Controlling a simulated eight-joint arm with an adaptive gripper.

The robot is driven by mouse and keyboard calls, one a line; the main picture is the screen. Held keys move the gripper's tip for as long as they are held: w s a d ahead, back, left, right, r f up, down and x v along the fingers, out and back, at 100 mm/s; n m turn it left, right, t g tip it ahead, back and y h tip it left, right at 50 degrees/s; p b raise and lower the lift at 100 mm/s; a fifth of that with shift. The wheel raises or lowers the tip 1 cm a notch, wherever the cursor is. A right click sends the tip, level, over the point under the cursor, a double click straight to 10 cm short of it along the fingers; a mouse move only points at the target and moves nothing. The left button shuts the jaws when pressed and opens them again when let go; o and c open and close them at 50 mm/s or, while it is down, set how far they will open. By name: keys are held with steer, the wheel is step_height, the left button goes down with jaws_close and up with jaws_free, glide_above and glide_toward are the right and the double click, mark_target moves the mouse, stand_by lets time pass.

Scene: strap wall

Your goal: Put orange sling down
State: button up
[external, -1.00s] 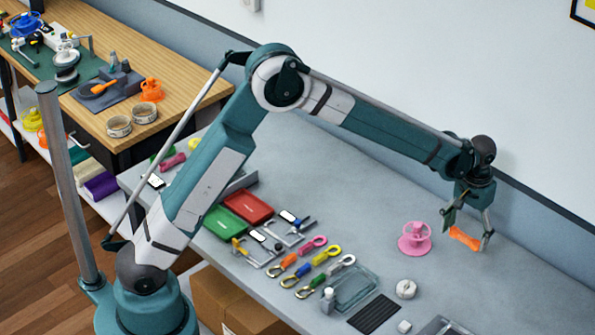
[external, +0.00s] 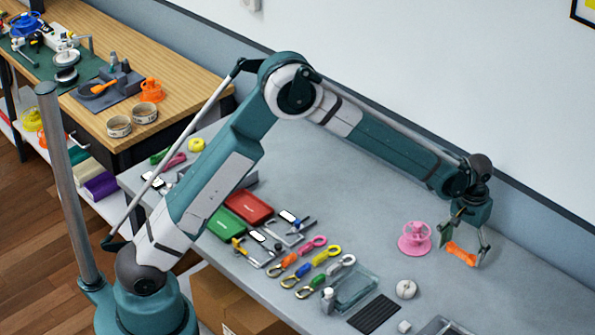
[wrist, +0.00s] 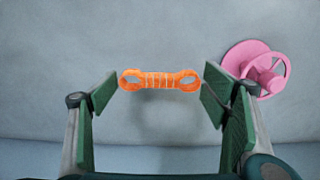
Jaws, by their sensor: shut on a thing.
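The orange sling (external: 461,253), a short strap with a loop at each end, is between the fingers of my gripper (external: 463,251) at the far right of the grey table. In the wrist view the orange sling (wrist: 160,80) spans lengthwise between the green finger pads of my gripper (wrist: 160,85), its looped ends at the pads. My gripper is shut on it. The sling is low over the table; I cannot tell whether it touches the surface.
A pink spool-like thing (external: 415,238) stands just left of my gripper; it also shows in the wrist view (wrist: 263,70). A white round thing (external: 406,289) and a clear tray (external: 352,289) lie nearer the front. The wall is close behind.

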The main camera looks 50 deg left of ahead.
mark_target(461, 257)
steer(key=shift+f, duration=1.15)
steer(key=shift+f, duration=1.9)
steer(key=shift+f, duration=0.1)
steer(key=o, duration=0.9)
steer(key=shift+c, duration=0.2)
step_height(461, 257, up, 12)
steer(key=shift+r, duration=0.15)
